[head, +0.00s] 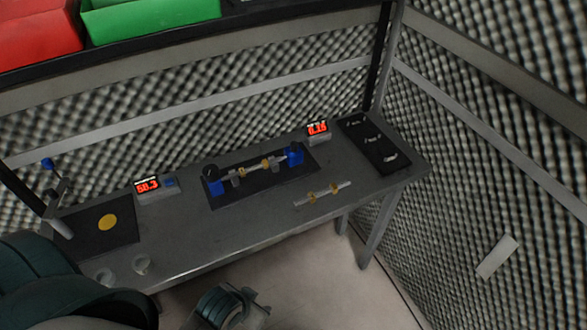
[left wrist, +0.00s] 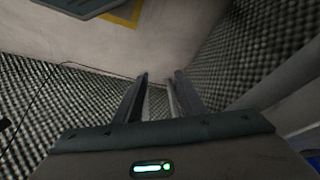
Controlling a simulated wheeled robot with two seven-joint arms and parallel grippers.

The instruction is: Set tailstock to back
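A small bench fixture stands on a black mat (head: 225,200) in the middle of the grey workbench. It has a blue block (head: 215,187) at its left end and a blue block (head: 294,155) at its right end. Between them lies a rod with brass-coloured collars (head: 265,164) and grey supports. Which part is the tailstock I cannot tell for sure. My left gripper (head: 262,300) is low in front of the bench, well apart from the fixture. In the left wrist view its two fingers (left wrist: 161,78) stand apart with nothing between them. My right gripper is not in view.
Red-digit displays stand at left (head: 147,186) and right (head: 318,130). A black tray (head: 375,146) is at the right end. Red (head: 38,38) and green (head: 150,18) bins sit on a shelf above.

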